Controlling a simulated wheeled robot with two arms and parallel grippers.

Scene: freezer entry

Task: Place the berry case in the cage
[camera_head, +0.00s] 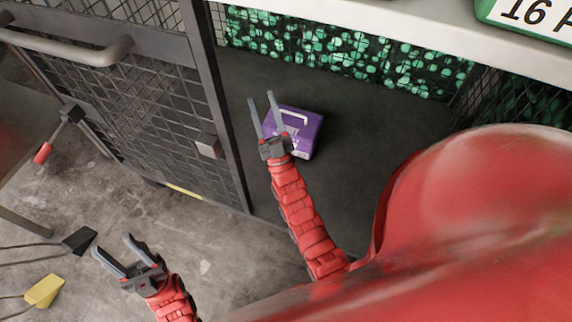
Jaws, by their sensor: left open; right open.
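The berry case appears to be the purple box (307,128) with a white handle and a white lower edge. It sits on the dark floor of the cage (365,110), inside the doorway. My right gripper (262,98) is open at the left side of the case, and one finger overlaps the case's left edge in the picture. I cannot tell whether it touches the case. My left gripper (112,244) is open and empty over the concrete floor outside the cage.
The mesh cage door (160,115) with its grey bar handle (75,47) stands at the left. A pale shelf (420,25) crosses the top, with a green sign (525,18) at its right end. A black object (79,240) and a yellow object (44,291) are at lower left.

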